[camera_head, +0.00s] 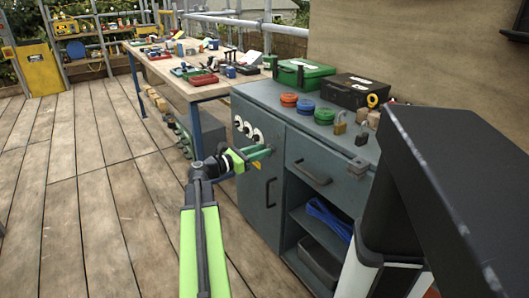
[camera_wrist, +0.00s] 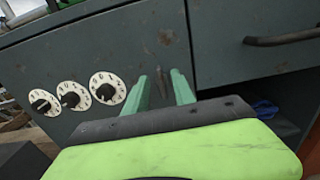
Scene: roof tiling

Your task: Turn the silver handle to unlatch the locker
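The grey locker (camera_head: 258,208) is the left door section of a workbench cabinet, with three white dials (camera_head: 247,129) near its top left. The dials also show left of my gripper in the wrist view (camera_wrist: 72,95). A dark bar handle (camera_head: 270,192) is upright on the door, below my gripper. My gripper (camera_head: 267,153) is at the upper part of the door, right of the dials.
A drawer (camera_head: 318,170) with a dark handle and open shelves holding blue rope (camera_head: 328,216) are right of the locker. Padlocks, tape rolls and cases stand on the cabinet top. A tool-covered table (camera_head: 190,88) is behind. The wooden deck (camera_head: 95,205) at left is clear.

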